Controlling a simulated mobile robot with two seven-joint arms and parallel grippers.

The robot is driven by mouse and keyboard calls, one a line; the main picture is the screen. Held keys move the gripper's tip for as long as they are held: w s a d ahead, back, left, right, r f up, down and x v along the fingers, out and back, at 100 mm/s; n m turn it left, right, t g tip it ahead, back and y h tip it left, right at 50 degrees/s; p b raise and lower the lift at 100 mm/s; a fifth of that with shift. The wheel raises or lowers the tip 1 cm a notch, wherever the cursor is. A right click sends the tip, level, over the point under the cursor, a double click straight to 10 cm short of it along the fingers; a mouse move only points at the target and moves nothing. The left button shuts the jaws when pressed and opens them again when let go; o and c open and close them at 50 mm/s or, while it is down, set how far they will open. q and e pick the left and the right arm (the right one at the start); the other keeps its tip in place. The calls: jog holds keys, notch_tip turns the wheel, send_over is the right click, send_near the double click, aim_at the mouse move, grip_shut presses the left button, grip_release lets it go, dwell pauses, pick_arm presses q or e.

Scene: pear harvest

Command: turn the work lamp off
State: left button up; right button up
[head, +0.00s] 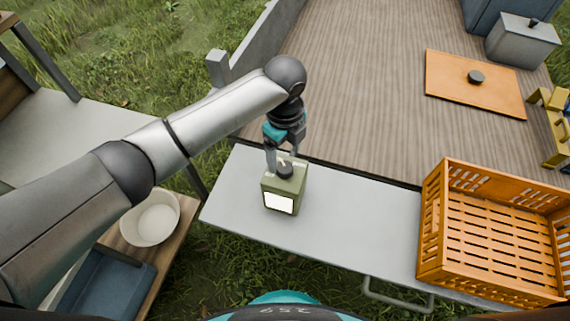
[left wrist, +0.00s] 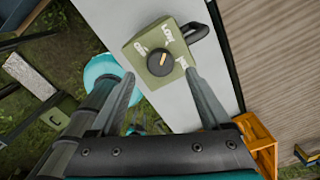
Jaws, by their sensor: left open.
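The work lamp (head: 271,188) is a small olive-green box standing upright on a grey bench top. Its front panel (head: 279,203) is bright white. On top is a round black knob (left wrist: 154,69) with a short yellow pointer mark, between white markings too small to read surely. A black handle (left wrist: 198,31) sticks out from one side of the lamp. My left gripper (head: 283,161) is right above the lamp, pointing down. In the left wrist view its open fingers (left wrist: 159,75) lie on either side of the knob, with gaps visible. My right gripper is not in view.
An orange slatted crate (head: 432,225) stands at the right end of the bench (head: 340,226). A white bowl (head: 150,219) and a blue tray (head: 112,281) are at lower left. A wooden deck with an orange board (head: 448,85) lies beyond. The bench between lamp and crate is clear.

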aim_at(285, 167)
pick_arm(q)
notch_tip(285, 167, down, 4)
jog(key=shift+f+b, duration=0.1)
jog(key=shift+b, duration=0.3)
jog(key=shift+c, duration=0.3)
grip_shut()
